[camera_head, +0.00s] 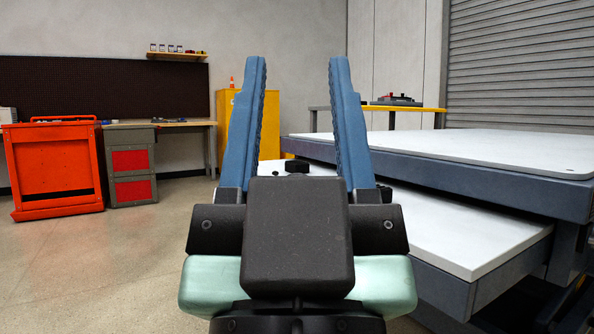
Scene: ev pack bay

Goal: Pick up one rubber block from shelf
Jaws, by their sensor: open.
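My gripper (298,62) is in the middle of the head view, its two blue ridged fingers raised and spread wide apart. Nothing is held between them. A small black block (297,166), which looks like a rubber block, lies on the white lower shelf (470,225) beyond the gripper and shows in the gap between the fingers. It appears apart from both fingers. Part of the lower shelf is hidden behind my gripper. A small dark shape shows beside the base of the right finger; I cannot tell what it is.
A large white-topped bench (480,145) overhangs the lower shelf at right. An orange cart (55,168) and a workbench (160,125) stand at left, with a yellow cabinet (232,105) behind. A wall shelf (177,55) carries several small jars. The floor at left is clear.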

